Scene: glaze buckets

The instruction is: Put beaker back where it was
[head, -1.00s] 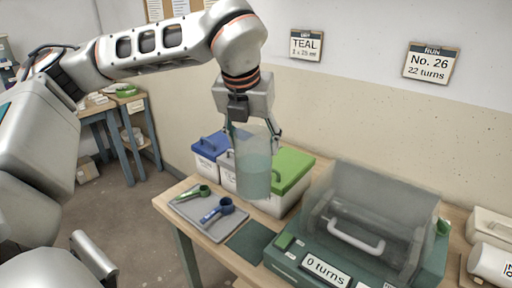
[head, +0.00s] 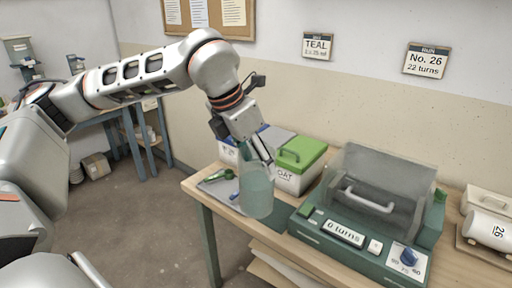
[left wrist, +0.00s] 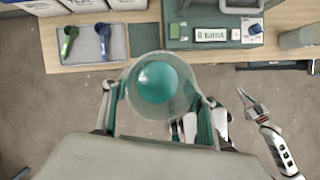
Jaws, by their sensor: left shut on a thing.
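My left gripper (head: 258,160) is shut on the clear beaker (head: 257,198), which holds teal liquid. In the left wrist view the beaker (left wrist: 160,85) sits between the fingers, seen from above, with its rim over the bench's front edge and the floor. The beaker looks slightly tilted in the head view. A dark green mat (left wrist: 143,40) lies on the bench just beyond it, between the grey tray and the machine. My right gripper (left wrist: 254,105) shows small in the left wrist view, apart from the beaker; its opening is unclear.
A grey tray (left wrist: 88,45) holds a green scoop (left wrist: 70,33) and a blue scoop (left wrist: 101,36). Lidded buckets (head: 300,165) stand behind. A green machine (head: 330,250) with a clear hood and "0 turns" display stands right. A white jar (head: 487,228) lies far right.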

